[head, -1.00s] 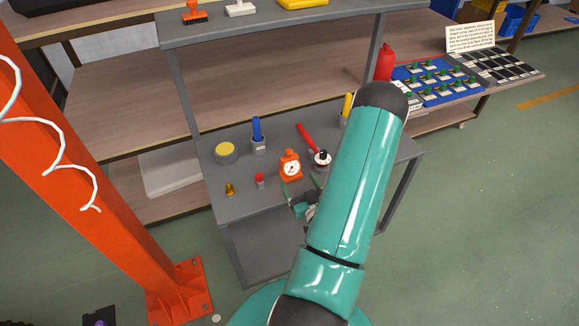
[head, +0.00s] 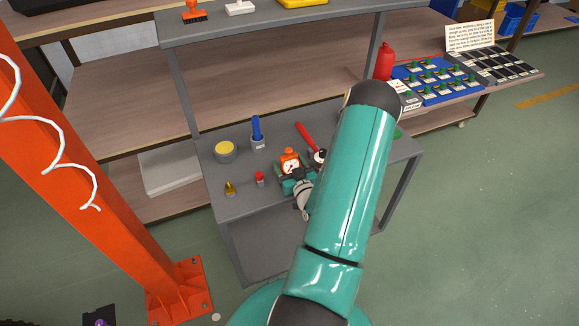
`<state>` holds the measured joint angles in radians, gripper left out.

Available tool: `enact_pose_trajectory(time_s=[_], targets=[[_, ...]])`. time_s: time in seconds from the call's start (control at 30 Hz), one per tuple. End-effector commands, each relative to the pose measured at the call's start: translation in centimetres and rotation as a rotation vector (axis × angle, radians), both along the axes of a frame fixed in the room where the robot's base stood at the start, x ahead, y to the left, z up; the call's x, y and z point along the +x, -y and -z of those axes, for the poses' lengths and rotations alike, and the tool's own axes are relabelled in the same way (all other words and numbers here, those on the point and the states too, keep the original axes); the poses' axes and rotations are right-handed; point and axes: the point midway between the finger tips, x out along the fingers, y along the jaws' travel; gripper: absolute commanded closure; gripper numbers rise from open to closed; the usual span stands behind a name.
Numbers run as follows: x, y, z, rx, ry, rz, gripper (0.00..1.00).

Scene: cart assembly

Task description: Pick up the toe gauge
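An orange gauge with a round white dial, which looks like the toe gauge (head: 290,160), stands upright on the grey cart's tray (head: 240,203). My gripper (head: 292,172) is right at it in the head view, coming from the near side. Its teal fingers appear spread, one on each side of the gauge's lower part. The gauge's base is hidden behind the gripper, and I cannot see whether the fingers touch it. My arm covers the right part of the tray.
A red-handled tool (head: 306,136) lies close behind the gauge on its right. A small red-topped item (head: 260,178), a brass cone (head: 229,188), a yellow-topped round tin (head: 225,150) and a blue-handled tool in a holder (head: 257,133) stand to the left. An orange post (head: 90,170) rises at left.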

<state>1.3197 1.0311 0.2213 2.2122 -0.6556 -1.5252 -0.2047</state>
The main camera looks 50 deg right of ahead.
Motion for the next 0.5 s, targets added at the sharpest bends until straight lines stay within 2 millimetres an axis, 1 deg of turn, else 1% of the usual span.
enact_pose_trajectory(time_s=[0.03,0.1,0.17,0.2,0.23,0.5], targets=[[-0.01,-0.01,0.00,0.000,0.000,0.000,0.40],[-0.02,0.00,-0.01,0.000,0.000,0.000,0.53],[-0.02,0.00,-0.01,0.000,0.000,0.000,0.65],[-0.03,-0.01,-0.01,0.000,0.000,0.000,0.73],[-0.01,0.00,-0.05,-0.001,0.001,0.000,0.76],[0.01,-0.01,-0.11,-0.002,0.001,-0.001,0.76]])
